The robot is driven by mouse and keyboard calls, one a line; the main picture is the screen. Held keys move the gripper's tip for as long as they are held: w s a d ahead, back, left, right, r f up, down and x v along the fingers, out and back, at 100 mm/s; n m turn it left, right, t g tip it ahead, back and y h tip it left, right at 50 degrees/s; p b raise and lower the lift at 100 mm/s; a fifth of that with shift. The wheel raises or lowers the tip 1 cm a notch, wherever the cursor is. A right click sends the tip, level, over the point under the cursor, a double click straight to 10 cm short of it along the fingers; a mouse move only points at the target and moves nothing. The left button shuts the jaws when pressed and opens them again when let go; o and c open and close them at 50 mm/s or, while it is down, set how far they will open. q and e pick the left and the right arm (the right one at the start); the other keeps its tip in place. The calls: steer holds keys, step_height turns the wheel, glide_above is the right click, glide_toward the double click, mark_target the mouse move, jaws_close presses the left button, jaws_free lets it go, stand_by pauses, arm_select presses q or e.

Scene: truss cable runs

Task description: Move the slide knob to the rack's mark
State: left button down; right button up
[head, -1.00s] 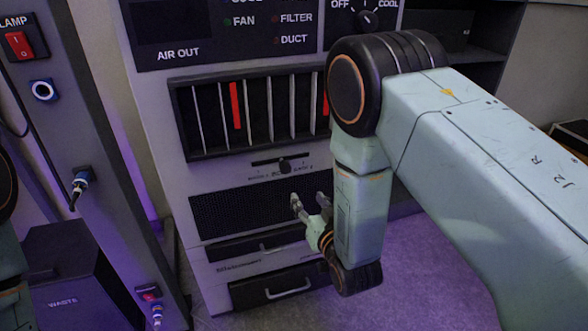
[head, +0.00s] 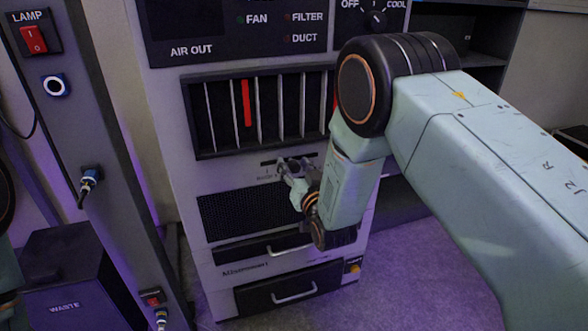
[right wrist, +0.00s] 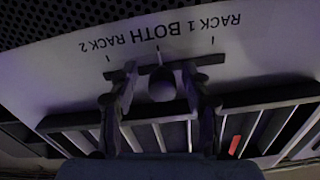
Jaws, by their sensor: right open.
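The slide knob (right wrist: 161,84) is a dark round knob on a short horizontal slot in the pale cabinet front. The right wrist view is upside down; the knob lies near the middle tick, by BOTH, with RACK 1 (right wrist: 217,27) at the right and RACK 2 (right wrist: 96,46) at the left. My right gripper (right wrist: 160,92) is open, with one finger on each side of the knob; I cannot tell whether they touch it. In the head view, my right gripper (head: 290,168) is at the slot and largely covers the knob. My left gripper is out of view.
A slatted vent with a red strip (head: 247,103) sits above the slot; a dark mesh grille (head: 240,213) and drawers with handles (head: 293,294) are below. At the left stand a post with a LAMP switch (head: 33,39) and a WASTE bin (head: 75,285).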

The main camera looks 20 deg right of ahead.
steer(key=shift+a, duration=0.1)
jaws_close()
stand_by(0.3)
